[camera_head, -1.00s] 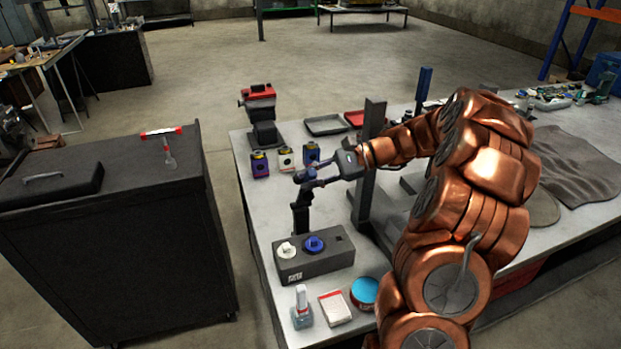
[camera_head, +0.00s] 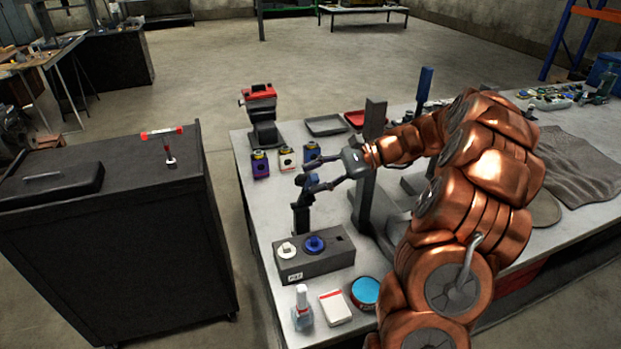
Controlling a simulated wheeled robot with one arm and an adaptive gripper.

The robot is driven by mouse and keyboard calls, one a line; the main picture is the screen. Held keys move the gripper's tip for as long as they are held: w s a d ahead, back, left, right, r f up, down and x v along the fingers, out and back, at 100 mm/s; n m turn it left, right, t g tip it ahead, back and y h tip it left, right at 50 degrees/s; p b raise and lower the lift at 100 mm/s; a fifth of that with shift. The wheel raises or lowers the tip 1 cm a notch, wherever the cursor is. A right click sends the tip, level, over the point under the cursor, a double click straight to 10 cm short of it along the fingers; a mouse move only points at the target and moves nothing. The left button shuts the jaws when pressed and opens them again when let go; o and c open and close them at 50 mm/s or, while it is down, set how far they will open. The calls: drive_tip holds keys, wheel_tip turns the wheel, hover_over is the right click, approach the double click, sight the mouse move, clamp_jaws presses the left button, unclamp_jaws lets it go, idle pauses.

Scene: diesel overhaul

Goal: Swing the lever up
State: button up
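A dark upright piece (camera_head: 302,212) stands on the bench behind a grey box, directly below and beside my fingertips. It may be the lever, but I cannot tell for certain. My gripper (camera_head: 306,175) reaches in from the right, its two fingers spread apart with a gap between them. The piece's top is close to the lower finger; whether they touch is unclear. The grey box (camera_head: 318,267) carries a white knob (camera_head: 287,250) and a blue knob (camera_head: 314,244).
A dark vertical post (camera_head: 371,150) stands close under my wrist. A bottle (camera_head: 302,310) and a blue-lidded tin (camera_head: 365,292) sit at the front. A black cabinet (camera_head: 110,240) stands left.

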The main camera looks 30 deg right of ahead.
drive_tip(key=v, duration=1)
drive_tip(key=shift+d, duration=0.3)
drive_tip(key=shift+s+r, duration=0.1)
